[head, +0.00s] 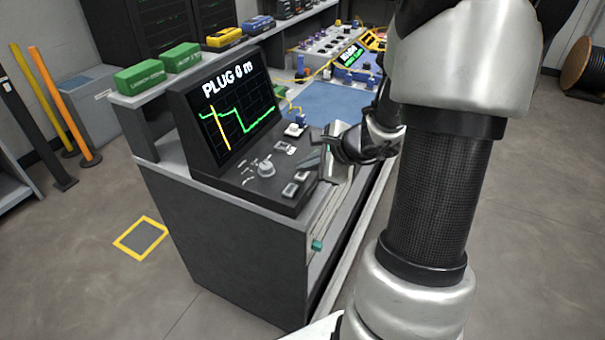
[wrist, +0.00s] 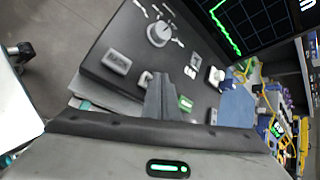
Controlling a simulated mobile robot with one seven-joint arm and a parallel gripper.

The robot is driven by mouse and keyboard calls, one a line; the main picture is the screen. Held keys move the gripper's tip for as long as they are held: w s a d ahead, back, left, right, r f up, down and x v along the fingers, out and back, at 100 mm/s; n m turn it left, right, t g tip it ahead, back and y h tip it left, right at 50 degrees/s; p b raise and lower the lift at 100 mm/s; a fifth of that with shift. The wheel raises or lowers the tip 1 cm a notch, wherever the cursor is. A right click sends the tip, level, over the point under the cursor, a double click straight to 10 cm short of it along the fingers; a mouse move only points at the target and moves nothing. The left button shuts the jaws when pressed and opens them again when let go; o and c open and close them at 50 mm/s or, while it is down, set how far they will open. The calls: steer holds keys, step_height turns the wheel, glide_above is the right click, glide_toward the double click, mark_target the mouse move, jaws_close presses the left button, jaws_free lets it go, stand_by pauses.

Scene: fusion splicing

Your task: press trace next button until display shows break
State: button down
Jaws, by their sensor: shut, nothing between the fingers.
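The display (head: 238,115) on the dark console reads "PLUG 0 m" above a green trace with an orange vertical line at its left. Part of the screen shows in the wrist view (wrist: 255,22). The console panel has a round knob (head: 265,168) and several pale buttons, among them a front one (head: 290,189) and a rear one (head: 285,147). I cannot read which is trace next. My gripper (head: 318,158) is shut and empty at the panel's right side. In the wrist view its fingers (wrist: 178,80) overlap the panel close to a green-lit button (wrist: 186,103); contact cannot be told.
Green boxes (head: 143,76) and a yellow one (head: 223,37) stand on the shelf behind the console. A blue mat (head: 335,104) and connector gear lie on the bench beyond. Orange posts (head: 62,105) stand at left. The floor (head: 215,315) in front is clear.

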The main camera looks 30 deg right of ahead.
mark_target(306, 176)
steer(key=shift+f+b, duration=0.25)
steer(key=shift+b, duration=0.05)
steer(key=shift+r, duration=0.1)
stand_by(0.4)
steer(key=shift+r+p, duration=0.65)
steer(key=shift+r, duration=0.15)
step_height(306, 176, up, 5)
steer(key=p, duration=0.4)
steer(key=shift+a, duration=0.1)
stand_by(0.6)
